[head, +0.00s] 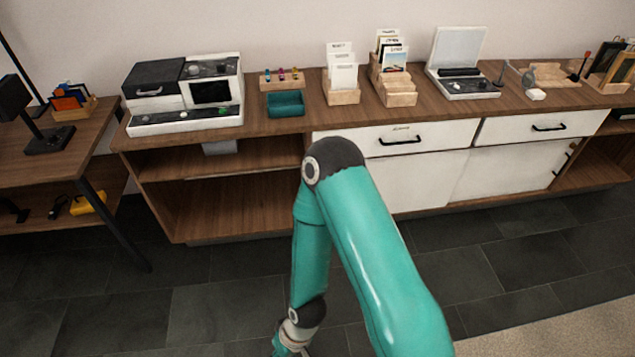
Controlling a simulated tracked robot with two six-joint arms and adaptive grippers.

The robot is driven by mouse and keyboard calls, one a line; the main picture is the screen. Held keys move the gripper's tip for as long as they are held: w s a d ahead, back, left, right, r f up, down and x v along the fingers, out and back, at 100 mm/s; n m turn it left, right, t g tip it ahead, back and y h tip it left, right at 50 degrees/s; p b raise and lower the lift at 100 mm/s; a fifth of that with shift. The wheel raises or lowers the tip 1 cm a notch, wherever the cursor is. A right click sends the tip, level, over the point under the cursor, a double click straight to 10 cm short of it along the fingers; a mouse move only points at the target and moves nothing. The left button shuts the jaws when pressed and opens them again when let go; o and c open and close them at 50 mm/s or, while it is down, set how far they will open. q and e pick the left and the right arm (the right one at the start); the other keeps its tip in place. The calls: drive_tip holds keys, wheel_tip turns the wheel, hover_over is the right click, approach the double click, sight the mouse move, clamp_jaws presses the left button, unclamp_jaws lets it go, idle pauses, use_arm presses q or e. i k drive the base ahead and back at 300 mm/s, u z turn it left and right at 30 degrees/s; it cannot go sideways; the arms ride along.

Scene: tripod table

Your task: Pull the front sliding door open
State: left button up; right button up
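The low wooden cabinet (230,160) runs along the wall. Below its two white drawers are white sliding door panels, a left one (428,182) and a right one (508,172), meeting at a slanted seam. Both panels look shut across the middle bay; I cannot tell which lies in front. My teal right arm rises from the bottom, bends at the elbow and hides the left panel's left part. The arm's wrist reaches the bottom edge, and its gripper is out of frame. My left arm and gripper are not in view.
The drawers have black bar handles, left (400,141) and right (548,127). An open shelf bay is at the left. A table (50,150) stands far left. The tiled floor ahead is clear.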

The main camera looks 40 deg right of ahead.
sight(423, 181)
drive_tip(key=z, duration=0.45)
drive_tip(key=i, duration=0.95)
drive_tip(key=z, duration=0.8)
drive_tip(key=k, duration=0.75)
drive_tip(key=z, duration=0.2)
drive_tip(key=i, duration=0.8)
drive_tip(key=u, duration=0.1)
